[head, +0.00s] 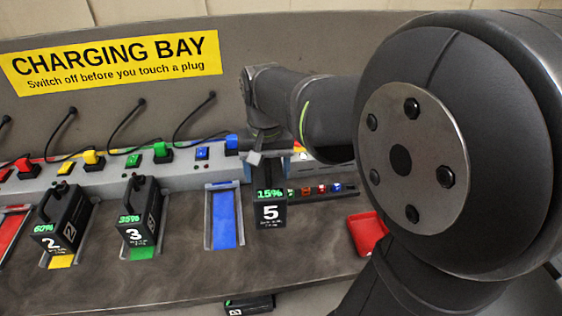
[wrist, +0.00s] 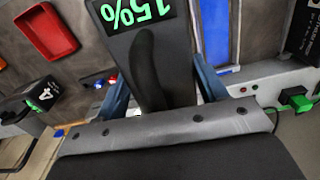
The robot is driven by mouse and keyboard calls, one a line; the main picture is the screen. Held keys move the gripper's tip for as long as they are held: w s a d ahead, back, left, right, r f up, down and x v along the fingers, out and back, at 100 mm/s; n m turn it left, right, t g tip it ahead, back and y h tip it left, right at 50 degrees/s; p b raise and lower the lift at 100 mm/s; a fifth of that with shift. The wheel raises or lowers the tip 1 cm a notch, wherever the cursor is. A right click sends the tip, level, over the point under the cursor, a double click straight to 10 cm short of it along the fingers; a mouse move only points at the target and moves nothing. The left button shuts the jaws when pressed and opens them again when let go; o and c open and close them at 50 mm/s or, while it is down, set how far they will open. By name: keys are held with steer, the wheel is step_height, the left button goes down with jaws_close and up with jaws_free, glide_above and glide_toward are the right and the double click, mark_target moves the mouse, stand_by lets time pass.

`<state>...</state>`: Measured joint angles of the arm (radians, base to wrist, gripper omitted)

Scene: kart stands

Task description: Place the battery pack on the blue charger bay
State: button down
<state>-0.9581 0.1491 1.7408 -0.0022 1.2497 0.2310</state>
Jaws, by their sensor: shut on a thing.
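The dark battery pack (head: 270,215), marked 5 with a green 15% display, hangs from my gripper; it also fills the upper middle of the wrist view (wrist: 150,60). My gripper (wrist: 163,90) is shut on the pack's handle, with a blue-grey finger on each side. The blue charger bay (head: 225,218) is an empty slot with a blue floor just left of the pack in the head view. Its blue strip shows right of the pack in the wrist view (wrist: 216,35). The pack is apart from the bay. Its height above the counter is hard to tell.
Pack 2 (head: 66,222) stands in the yellow bay and pack 3 (head: 141,215) in the green bay. The red bay (head: 12,230) is at far left. A red tray (head: 367,232) lies right of the held pack. Plugs and cables line the back ledge.

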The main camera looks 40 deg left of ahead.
steer(key=shift+s+a+f+n, duration=0.15)
steer(key=shift+s+a+n, duration=0.2)
steer(key=shift+a, duration=0.35)
steer(key=s+a+f, duration=0.6)
steer(key=a+f, duration=0.3)
steer(key=f, duration=0.1)
steer(key=shift+s+f, duration=0.3)
steer(key=shift+s, duration=0.05)
steer(key=shift+f, duration=0.1)
steer(key=shift+c, duration=1.4)
jaws_free()
steer(key=shift+f, duration=0.15)
step_height(320, 180, up, 12)
steer(key=shift+r, duration=0.2)
